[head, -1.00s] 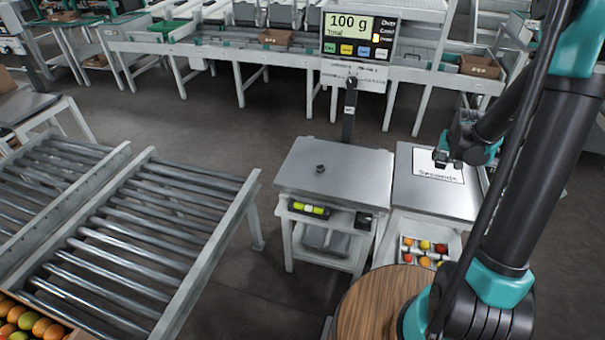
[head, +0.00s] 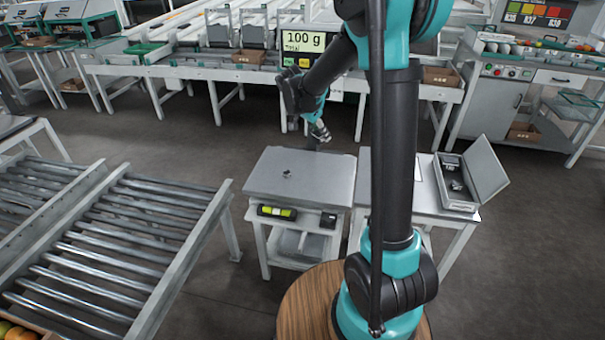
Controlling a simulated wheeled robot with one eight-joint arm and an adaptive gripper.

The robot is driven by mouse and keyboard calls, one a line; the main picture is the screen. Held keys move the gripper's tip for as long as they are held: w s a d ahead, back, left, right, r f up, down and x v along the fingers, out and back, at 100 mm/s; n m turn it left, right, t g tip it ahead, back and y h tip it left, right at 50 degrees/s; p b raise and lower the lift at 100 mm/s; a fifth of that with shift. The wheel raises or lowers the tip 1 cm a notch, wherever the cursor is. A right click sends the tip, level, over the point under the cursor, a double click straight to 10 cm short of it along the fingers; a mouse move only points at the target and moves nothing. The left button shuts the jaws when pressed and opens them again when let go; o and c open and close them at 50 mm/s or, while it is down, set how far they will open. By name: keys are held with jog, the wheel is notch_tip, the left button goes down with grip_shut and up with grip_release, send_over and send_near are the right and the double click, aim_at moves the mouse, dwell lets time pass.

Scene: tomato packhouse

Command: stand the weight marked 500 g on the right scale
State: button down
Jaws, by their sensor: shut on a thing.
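The scale (head: 323,182) in the middle has a flat grey platform, and its display (head: 302,42) reads 100 g. A small dark weight (head: 287,174) stands on the platform, left of its middle. My gripper (head: 320,135) is above the back edge of the platform, apart from it in the picture. It is shut on a small metallic thing that looks like a weight. The thing is mostly hidden, and no marking on it can be read.
A table (head: 430,203) right of the scale bears an open grey box (head: 457,206) with small weights in it. My arm hides part of this table. A roller conveyor (head: 125,250) is on the left. Bare floor lies between conveyor and scale.

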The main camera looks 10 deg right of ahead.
aim_at(323, 179)
jog(key=shift+s+a+r+m, duration=0.1)
jog(key=shift+r+m, duration=0.5)
jog(key=shift+r, duration=0.05)
notch_tip(323, 179, down, 20)
jog(key=shift+r, duration=0.2)
jog(key=c, duration=1.1)
grip_release()
jog(key=shift+f, duration=0.1)
jog(key=shift+c, duration=0.2)
jog(key=v, duration=1.2)
jog(key=s+d+n+y, duration=0.2)
jog(key=s+d+n, duration=0.2)
jog(key=s, duration=0.9)
jog(key=s+d+n+t+y, duration=0.1)
jog(key=s+d+n+y, duration=0.2)
jog(key=s, duration=1)
jog(key=d+r+n, duration=0.1)
jog(key=d+n, duration=0.1)
jog(key=n, duration=0.3)
jog(key=shift+s+n, duration=0.3)
jog(key=shift+s, duration=0.1)
